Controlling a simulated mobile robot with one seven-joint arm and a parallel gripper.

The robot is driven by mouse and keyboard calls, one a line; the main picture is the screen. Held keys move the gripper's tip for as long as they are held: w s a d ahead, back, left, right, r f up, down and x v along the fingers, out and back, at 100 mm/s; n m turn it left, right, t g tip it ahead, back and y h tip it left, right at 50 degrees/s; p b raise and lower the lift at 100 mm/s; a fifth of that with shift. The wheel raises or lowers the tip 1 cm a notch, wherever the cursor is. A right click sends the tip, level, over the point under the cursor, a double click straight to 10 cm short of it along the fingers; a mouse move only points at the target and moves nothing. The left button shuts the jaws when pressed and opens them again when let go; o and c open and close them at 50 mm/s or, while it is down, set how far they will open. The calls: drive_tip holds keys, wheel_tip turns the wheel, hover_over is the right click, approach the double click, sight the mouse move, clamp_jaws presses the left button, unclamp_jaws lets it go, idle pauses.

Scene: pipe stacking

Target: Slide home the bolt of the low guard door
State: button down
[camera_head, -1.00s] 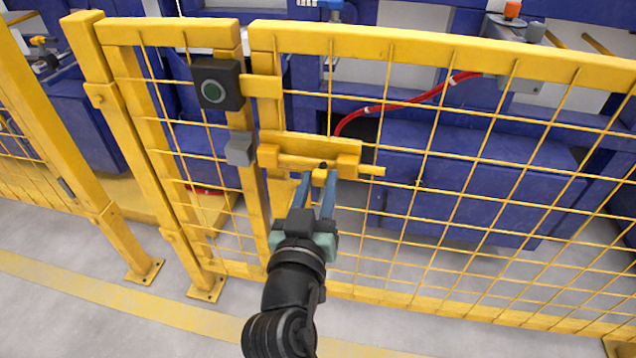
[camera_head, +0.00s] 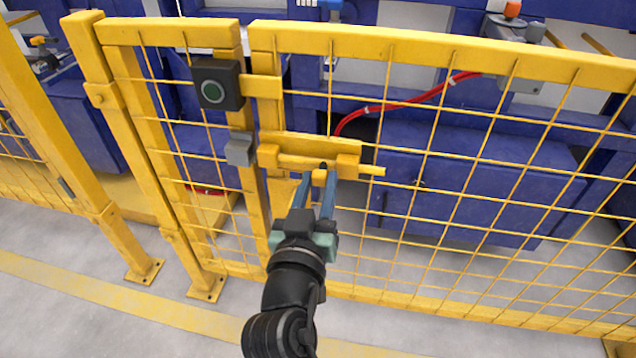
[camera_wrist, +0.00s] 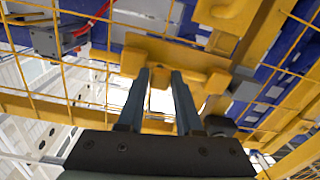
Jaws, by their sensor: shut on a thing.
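The yellow sliding bolt (camera_head: 305,161) lies level in its yellow housing on the low guard door (camera_head: 450,52). Its right end sticks out past the right bracket. A grey keeper block (camera_head: 239,149) sits on the post side to the left, with a small gap between it and the housing's left bracket. My gripper (camera_head: 318,179) reaches up from below, its two blue-grey fingers on either side of the bolt's small yellow handle (camera_head: 319,177). In the wrist view, my gripper (camera_wrist: 160,76) stands just below the yellow housing (camera_wrist: 175,53); the exact finger contact is hard to see.
Yellow mesh spreads right of the bolt. A red cable (camera_head: 410,104) and blue machinery (camera_head: 480,180) stand behind the mesh. The grey floor in front is clear.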

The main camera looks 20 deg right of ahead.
sight(286, 161)
drive_tip(key=shift+a, duration=0.15)
drive_tip(key=w+a+b, duration=0.1)
drive_tip(key=a, duration=0.1)
drive_tip(key=w+a+b, duration=0.2)
drive_tip(key=a, duration=0.1)
drive_tip(key=shift+w, duration=0.2)
drive_tip(key=c, duration=0.6)
unclamp_jaws()
drive_tip(key=shift+s, duration=0.1)
drive_tip(key=p+v, duration=0.3)
drive_tip(key=v, duration=0.9)
drive_tip(key=shift+s+a, duration=0.2)
drive_tip(key=shift+s, duration=0.15)
